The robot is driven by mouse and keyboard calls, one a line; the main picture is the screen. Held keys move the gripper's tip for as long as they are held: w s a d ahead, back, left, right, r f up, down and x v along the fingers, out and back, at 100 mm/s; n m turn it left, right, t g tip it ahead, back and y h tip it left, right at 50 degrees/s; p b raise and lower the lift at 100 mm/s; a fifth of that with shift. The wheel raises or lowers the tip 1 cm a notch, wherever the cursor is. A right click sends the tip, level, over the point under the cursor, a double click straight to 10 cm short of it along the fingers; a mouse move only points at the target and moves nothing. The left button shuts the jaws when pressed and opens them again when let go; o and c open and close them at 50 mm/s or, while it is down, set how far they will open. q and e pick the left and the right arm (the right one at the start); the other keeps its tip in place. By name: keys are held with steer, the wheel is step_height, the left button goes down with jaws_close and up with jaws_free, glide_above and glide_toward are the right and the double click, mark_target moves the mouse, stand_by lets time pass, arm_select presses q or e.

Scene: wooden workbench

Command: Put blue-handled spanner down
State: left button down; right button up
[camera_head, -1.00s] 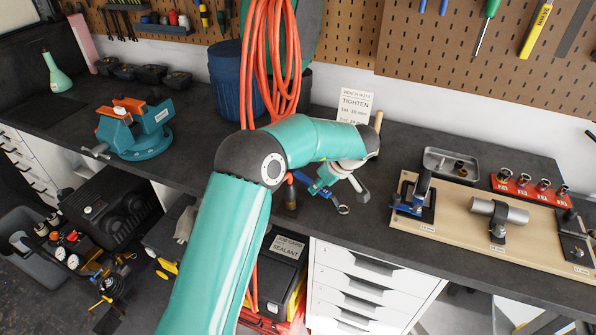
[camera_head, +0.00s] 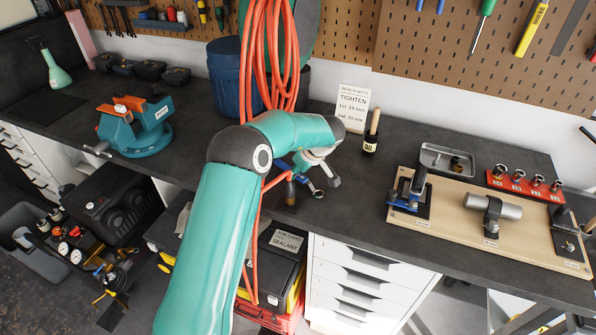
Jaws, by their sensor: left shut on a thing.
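The blue-handled spanner (camera_head: 309,184) shows below my left gripper, near the front of the dark bench. Its blue handle is partly hidden by the gripper and forearm, and its shiny ring end points down and right. My left gripper (camera_head: 322,177) is shut on the spanner and low over the bench top. I cannot tell whether the spanner touches the bench. My right gripper is not in view.
A wooden fixture board (camera_head: 455,238) lies right. Bench between is clear.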

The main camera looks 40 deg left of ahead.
arm_select(q)
steer(key=shift+f, duration=0.1)
steer(key=c, duration=1)
jaws_free()
